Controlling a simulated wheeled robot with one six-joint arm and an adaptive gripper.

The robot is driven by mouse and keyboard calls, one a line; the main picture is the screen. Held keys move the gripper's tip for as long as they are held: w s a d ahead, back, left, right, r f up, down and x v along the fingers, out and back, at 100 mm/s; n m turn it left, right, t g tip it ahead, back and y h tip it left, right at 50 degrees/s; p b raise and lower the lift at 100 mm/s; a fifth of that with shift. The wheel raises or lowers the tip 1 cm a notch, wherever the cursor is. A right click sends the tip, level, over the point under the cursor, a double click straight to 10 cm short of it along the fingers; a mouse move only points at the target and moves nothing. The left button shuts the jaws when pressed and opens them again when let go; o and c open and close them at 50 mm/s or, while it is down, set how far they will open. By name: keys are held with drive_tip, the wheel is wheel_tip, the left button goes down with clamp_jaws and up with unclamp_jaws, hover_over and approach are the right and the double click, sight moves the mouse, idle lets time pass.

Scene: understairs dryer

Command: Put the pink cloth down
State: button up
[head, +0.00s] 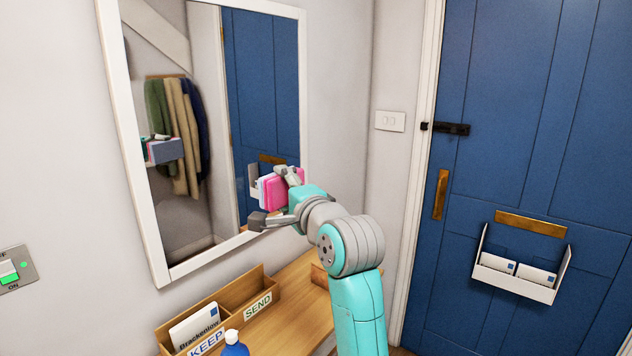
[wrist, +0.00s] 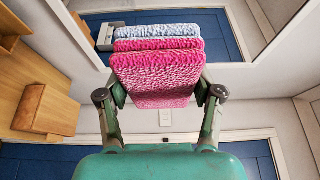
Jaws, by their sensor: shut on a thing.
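The pink cloth (head: 281,191) is a folded, textured pad held up in the air in front of the mirror. My gripper (head: 274,198) is shut on it, with one finger at each side edge. In the wrist view the pink cloth (wrist: 156,76) stands between the fingertips of my gripper (wrist: 160,94). A second pink layer and a pale blue layer show just beyond it. I cannot tell whether these are held too or are reflections. Nothing is seen touching the cloth from below.
A wooden shelf (head: 292,316) lies below, bearing an organizer (head: 228,303) labelled KEEP and SEND, with an envelope (head: 196,327) in it. A blue bottle (head: 234,345) stands at the front. The mirror (head: 180,228) is close behind my gripper. A blue door (head: 520,130) with a letter holder (head: 515,285) is right.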

drive_tip(key=shift+w+f, duration=0.4)
drive_tip(key=shift+f, duration=0.25)
drive_tip(key=shift+w+d+f, duration=0.1)
drive_tip(key=shift+d+f, duration=0.15)
drive_tip(key=shift+f, duration=0.05)
drive_tip(key=d+f+m+t+h, duration=0.15)
drive_tip(key=d+f, duration=0.35)
drive_tip(key=f, duration=0.6)
drive_tip(key=w+d+f+m+h, duration=0.15)
drive_tip(key=d+f, duration=0.25)
drive_tip(key=f, duration=0.8)
drive_tip(key=d+f+m+t+h, duration=0.1)
drive_tip(key=d+f+h, duration=0.3)
drive_tip(key=f, duration=0.7)
drive_tip(key=s+d+f+m+h, duration=0.1)
drive_tip(key=s+d+f, duration=0.3)
drive_tip(key=s+f, duration=0.45)
drive_tip(key=s+d+f, duration=0.3)
drive_tip(key=s+f, duration=0.4)
drive_tip(key=f, duration=0.3)
drive_tip(key=s+d+f+m+h, duration=0.1)
drive_tip(key=s+d+f, duration=0.3)
drive_tip(key=s+f, duration=0.5)
drive_tip(key=w+d+r+g, duration=0.1)
drive_tip(key=w+r, duration=0.5)
drive_tip(key=w, duration=0.4)
drive_tip(key=shift+d, duration=0.35)
drive_tip(key=shift+w+d+r+g, duration=0.15)
drive_tip(key=shift+w+r+g, duration=0.1)
